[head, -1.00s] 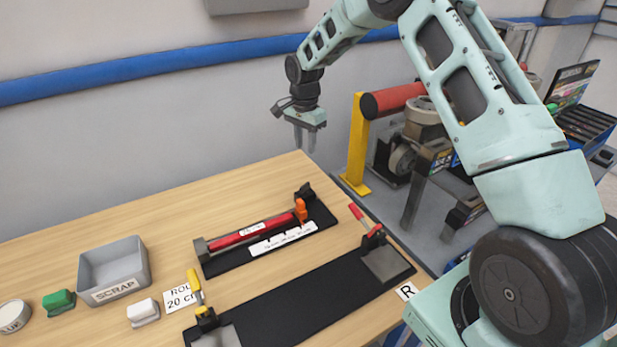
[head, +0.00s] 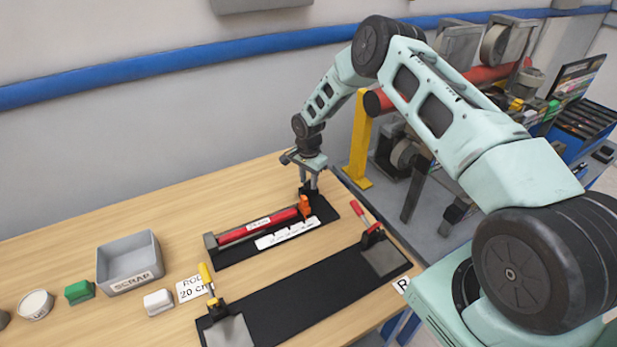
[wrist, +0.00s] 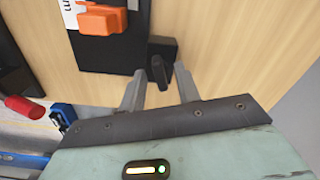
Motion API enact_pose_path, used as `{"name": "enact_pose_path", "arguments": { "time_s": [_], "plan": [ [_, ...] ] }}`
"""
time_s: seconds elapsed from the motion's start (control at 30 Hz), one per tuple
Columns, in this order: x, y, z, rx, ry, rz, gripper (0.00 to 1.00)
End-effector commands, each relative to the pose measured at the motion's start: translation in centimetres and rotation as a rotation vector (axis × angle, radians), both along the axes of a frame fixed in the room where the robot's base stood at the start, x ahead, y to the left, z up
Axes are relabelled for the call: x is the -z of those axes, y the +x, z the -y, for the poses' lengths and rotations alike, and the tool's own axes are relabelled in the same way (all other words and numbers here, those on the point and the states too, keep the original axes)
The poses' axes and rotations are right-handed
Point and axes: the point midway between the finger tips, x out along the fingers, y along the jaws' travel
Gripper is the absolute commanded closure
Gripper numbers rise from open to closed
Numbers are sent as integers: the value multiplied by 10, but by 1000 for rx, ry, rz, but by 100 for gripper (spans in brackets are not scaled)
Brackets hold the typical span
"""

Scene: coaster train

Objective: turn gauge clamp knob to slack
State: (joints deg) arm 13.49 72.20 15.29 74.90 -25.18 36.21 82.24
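The gauge (head: 233,252) is a black base on the table with a red rod (head: 258,227) lying along it and a white scale strip in front. An orange piece (head: 304,206) stands near its right end and also shows in the wrist view (wrist: 103,19). The dark clamp knob (wrist: 157,72) is at the gauge's end, with a raised bar on it. My gripper (head: 309,187) points down over that end. In the wrist view my gripper (wrist: 158,85) is open, with one finger on each side of the knob's bar. I cannot tell whether they touch it.
A black mat (head: 305,300) lies in front, with a yellow-handled clamp (head: 207,280) and a red-handled clamp (head: 362,218). A grey scrap bin (head: 130,262), green block (head: 79,292) and white block (head: 158,302) stand at left. A yellow post (head: 359,145) stands beyond the table's right edge.

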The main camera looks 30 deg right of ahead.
Motion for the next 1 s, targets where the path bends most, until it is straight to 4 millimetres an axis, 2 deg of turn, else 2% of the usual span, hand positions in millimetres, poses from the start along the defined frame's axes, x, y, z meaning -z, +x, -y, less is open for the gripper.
{"name": "enact_pose_path", "arguments": {
  "time_s": [0.17,0.2,0.3,0.33,0.73,1.0],
  "plan": [
    [0,0,0,0,0,1,67],
    [0,0,0,0,0,1,70],
    [0,0,0,0,0,0,98],
    [0,0,0,0,0,0,100],
    [1,1,0,-40,0,1,100],
    [4,1,0,-208,-1,3,100]
  ]
}}
